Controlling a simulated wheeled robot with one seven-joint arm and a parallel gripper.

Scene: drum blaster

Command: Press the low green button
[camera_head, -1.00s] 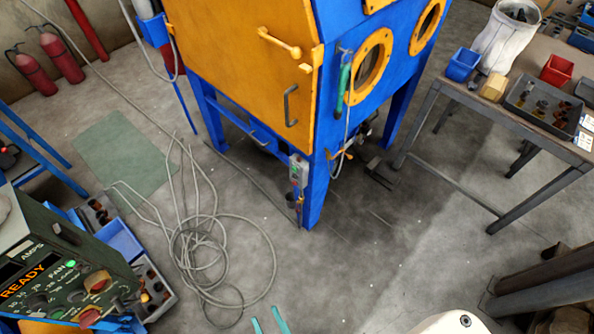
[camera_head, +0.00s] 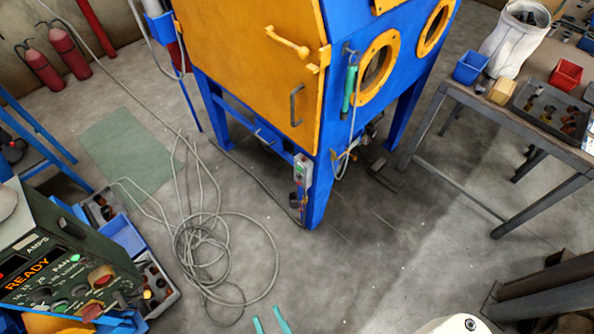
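A small grey switch box (camera_head: 302,170) is fixed to the front leg of the blue and orange blasting cabinet. A small green button (camera_head: 299,169) shows on its face, with a red spot near it. The box is small in the picture, so its finer parts are unclear. My gripper (camera_head: 268,322) shows at the bottom edge as two teal fingertips with a gap between them. It is open and empty, well below the switch box in the picture and apart from it. The rest of the gripper is out of frame.
The cabinet (camera_head: 245,60) stands at the top centre. A coiled grey cable (camera_head: 205,250) lies on the floor left of my gripper. A green READY machine (camera_head: 60,260) is at the lower left. A workbench (camera_head: 470,100) is at the right. Floor before the cabinet is clear.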

